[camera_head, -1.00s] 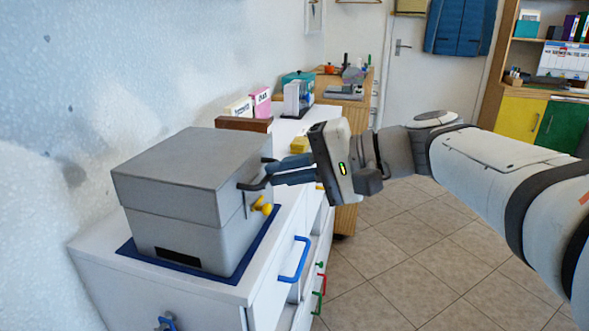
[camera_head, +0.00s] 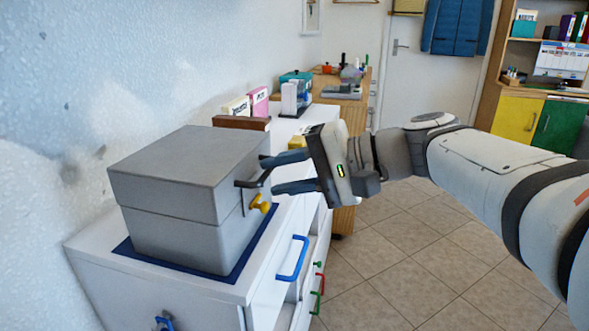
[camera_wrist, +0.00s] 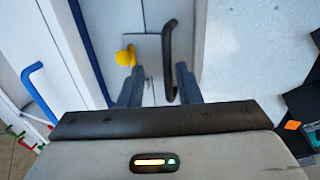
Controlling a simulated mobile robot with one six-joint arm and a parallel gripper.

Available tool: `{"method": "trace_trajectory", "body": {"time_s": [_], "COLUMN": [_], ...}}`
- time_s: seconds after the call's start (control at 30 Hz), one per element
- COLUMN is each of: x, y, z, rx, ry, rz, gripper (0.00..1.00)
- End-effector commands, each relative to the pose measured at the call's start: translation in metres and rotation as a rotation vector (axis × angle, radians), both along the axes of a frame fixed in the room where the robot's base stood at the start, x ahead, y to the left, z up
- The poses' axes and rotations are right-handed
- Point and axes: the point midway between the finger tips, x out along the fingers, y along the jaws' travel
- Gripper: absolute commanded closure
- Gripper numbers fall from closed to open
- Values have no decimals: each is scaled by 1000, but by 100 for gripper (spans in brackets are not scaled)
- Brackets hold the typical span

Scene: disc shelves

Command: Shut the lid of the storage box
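The grey storage box (camera_head: 178,238) stands on a white cabinet at the left. Its grey lid (camera_head: 185,160) lies level on the body, with only a thin seam between them. A dark handle (camera_head: 243,183) is on the lid's right-hand side; it also shows in the wrist view (camera_wrist: 169,50). A yellow knob (camera_head: 261,203) sits below the handle. My gripper (camera_head: 270,175) is open at the handle, its fingers apart. In the wrist view the handle's end lies between the fingers (camera_wrist: 158,72), closer to the right one, with no clear grip on it.
A dark blue mat (camera_head: 248,256) lies under the box on the white cabinet (camera_head: 90,245). A blue drawer handle (camera_head: 297,260) sticks out at the cabinet's front. Books (camera_head: 258,102) and a brown block (camera_head: 240,123) stand behind the box. The tiled floor at right is clear.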

Motion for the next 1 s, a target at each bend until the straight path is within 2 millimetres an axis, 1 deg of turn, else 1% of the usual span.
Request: {"method": "trace_trajectory", "body": {"time_s": [0.17,0.27,0.5,0.7,0.83,1.0], "x": [-1,-3,-13,-18,-20,-20], "y": [-6,-17,-49,-67,-71,-71], "z": [4,8,20,25,25,25], "rx": [0,0,1,-1,-1,0], "ry": [-2,-2,-1,0,0,0], "rz": [-3,-6,-6,-3,-1,1], "gripper": [69,69,69,69,69,69]}}
